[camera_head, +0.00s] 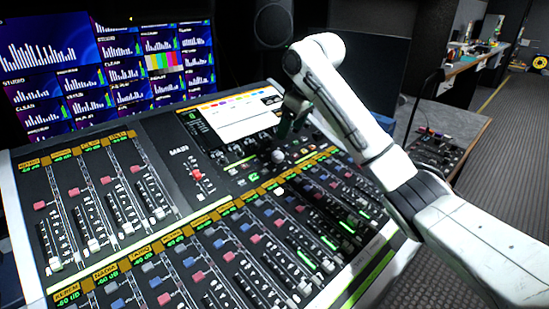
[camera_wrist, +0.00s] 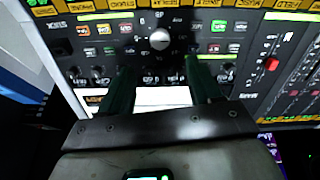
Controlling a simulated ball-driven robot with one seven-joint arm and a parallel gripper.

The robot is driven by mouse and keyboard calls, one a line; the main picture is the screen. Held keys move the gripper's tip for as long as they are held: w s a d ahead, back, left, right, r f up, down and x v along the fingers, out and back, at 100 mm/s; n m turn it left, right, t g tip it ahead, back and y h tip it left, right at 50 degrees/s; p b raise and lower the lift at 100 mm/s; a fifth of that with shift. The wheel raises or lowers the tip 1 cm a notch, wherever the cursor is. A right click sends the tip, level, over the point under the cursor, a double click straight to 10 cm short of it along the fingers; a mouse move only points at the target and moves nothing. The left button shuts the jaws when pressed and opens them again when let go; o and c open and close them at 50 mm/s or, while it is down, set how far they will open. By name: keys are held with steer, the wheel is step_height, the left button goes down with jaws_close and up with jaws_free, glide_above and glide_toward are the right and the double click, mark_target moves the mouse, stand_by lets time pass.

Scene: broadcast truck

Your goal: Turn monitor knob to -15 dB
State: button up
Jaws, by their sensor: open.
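The monitor knob appears to be the round silver knob (camera_wrist: 159,39) on the console's centre section in the wrist view. It also shows as a pale round knob (camera_head: 277,156) in the head view, just below my gripper (camera_head: 291,118). In the wrist view, my gripper (camera_wrist: 160,68) has two dark green fingers set apart, with nothing between them. The knob lies ahead of the fingertips, centred between them, and they do not appear to touch it. Its dB reading cannot be made out.
Small buttons and black knobs surround the silver knob. Fader banks (camera_head: 130,205) fill the mixing console. A monitor wall (camera_head: 110,70) stands behind it, beside a speaker (camera_head: 272,24). A dark screen (camera_head: 372,72) stands behind my arm. Open floor (camera_head: 505,140) lies at the right.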

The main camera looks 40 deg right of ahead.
mark_target(278, 154)
steer(key=b+x, duration=0.1)
steer(key=x, duration=1)
steer(key=shift+w+f, duration=0.15)
steer(key=shift+f, duration=0.05)
steer(key=shift+c, duration=0.4)
steer(key=c, duration=1)
steer(key=shift+o, duration=0.2)
steer(key=shift+r+p, duration=0.1)
steer(key=shift+p, duration=0.4)
